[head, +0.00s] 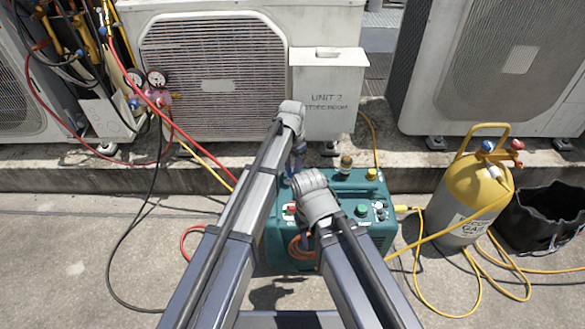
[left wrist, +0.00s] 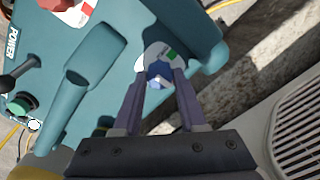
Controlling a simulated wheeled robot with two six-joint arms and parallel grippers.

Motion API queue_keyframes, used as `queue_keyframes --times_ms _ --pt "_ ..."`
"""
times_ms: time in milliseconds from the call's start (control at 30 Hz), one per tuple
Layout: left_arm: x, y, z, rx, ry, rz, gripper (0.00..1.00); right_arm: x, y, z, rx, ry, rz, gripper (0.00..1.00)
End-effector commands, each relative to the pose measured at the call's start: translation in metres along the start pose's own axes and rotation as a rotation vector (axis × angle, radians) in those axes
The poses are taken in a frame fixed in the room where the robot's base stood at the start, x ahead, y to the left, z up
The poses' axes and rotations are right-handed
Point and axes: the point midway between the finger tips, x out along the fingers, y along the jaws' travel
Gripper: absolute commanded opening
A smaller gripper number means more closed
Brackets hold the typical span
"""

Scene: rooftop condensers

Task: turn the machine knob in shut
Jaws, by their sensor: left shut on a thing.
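The teal machine (head: 345,246) stands on the ground in the middle of the head view. In the left wrist view a blue knob (left wrist: 158,75) sits on its teal casing (left wrist: 125,50), with a white plate bearing green and red marks behind it. My left gripper (left wrist: 166,82) is shut on the blue knob, one finger on each side. In the head view my left gripper (head: 298,158) reaches down at the machine's back left corner, partly hidden by its own arm.
A teal handle (left wrist: 92,72) and a green button (left wrist: 20,104) are on the machine. A yellow gas cylinder (head: 470,190) and a black bucket (head: 543,218) stand at right. Gauges (head: 147,80) with hoses hang at left. Condensers (head: 215,75) stand behind on a concrete ledge.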

Motion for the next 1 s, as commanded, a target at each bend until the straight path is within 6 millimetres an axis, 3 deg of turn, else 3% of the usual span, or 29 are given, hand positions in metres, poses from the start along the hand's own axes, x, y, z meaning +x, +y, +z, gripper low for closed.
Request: queue_keyframes --times_ms 500,533,800,1000 --pt "0.0000 0.0001 0.0002 0.019 -0.001 0.000 0.00 0.0000 0.0000 0.0000 0.000 0.000 0.000 0.50" --pt "0.0000 0.0001 0.0002 0.019 -0.001 0.000 0.42 0.0000 0.0000 0.0000 0.000 0.000 0.000 0.50" --pt "0.0000 0.0001 0.0001 0.019 0.000 0.000 0.71 0.0000 0.0000 0.0000 0.000 0.000 0.000 0.50" --pt "0.0000 0.0001 0.0001 0.018 0.000 0.000 0.71 0.0000 0.0000 0.0000 0.000 0.000 0.000 0.50"
